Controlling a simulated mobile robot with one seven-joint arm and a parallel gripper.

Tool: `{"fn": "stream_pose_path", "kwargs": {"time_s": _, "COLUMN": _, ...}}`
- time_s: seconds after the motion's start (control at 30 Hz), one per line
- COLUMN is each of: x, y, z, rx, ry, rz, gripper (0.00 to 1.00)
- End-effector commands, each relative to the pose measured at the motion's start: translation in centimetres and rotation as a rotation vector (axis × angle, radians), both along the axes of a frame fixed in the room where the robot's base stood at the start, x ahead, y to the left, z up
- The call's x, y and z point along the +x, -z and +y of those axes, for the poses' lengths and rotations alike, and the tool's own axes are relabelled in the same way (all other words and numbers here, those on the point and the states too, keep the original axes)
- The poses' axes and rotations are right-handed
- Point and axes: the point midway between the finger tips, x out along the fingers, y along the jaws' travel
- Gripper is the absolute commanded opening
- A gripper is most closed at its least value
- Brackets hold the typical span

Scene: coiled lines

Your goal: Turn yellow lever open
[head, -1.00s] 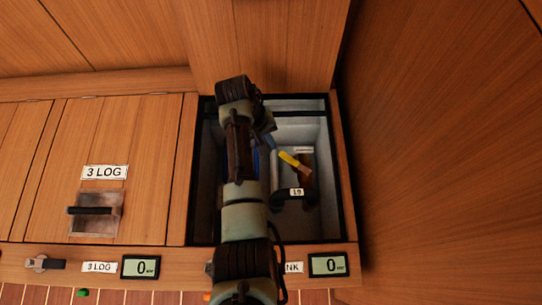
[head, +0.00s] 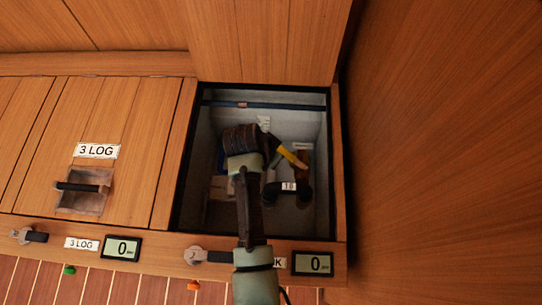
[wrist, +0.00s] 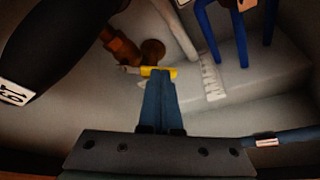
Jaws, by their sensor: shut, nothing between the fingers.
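The yellow lever (head: 292,158) sits on a brown valve body (head: 303,166) inside the open locker, and it slants down to the right in the head view. In the wrist view the yellow lever (wrist: 158,72) lies just beyond the tips of my gripper (wrist: 160,76), beside the rusty brown fitting (wrist: 123,48). The blue fingers are shut together with nothing between them. The tips overlap the lever in the picture; I cannot tell whether they touch it.
The locker's dark rim (head: 336,180) and pale walls surround the arm closely. A black pipe labelled 19 (head: 288,193) curves below the valve. Blue pipes (wrist: 207,30) and a white pipe (wrist: 176,28) stand nearby. A wooden wall (head: 440,150) rises at the right.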

Motion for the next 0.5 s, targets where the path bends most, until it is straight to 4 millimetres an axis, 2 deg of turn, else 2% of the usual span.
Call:
{"fn": "stream_pose_path", "kwargs": {"time_s": 0.03, "x": 0.3, "y": 1.4, "z": -0.2, "rx": 0.000, "ry": 0.001, "rz": 0.000, "gripper": 0.00}}
{"fn": "stream_pose_path", "kwargs": {"time_s": 0.2, "x": 1.0, "y": 3.3, "z": -0.7, "rx": 0.001, "ry": 0.002, "rz": 0.000, "gripper": 0.00}}
{"fn": "stream_pose_path", "kwargs": {"time_s": 0.5, "x": 1.4, "y": 4.3, "z": -1.1, "rx": 0.000, "ry": 0.000, "rz": 0.000, "gripper": 0.00}}
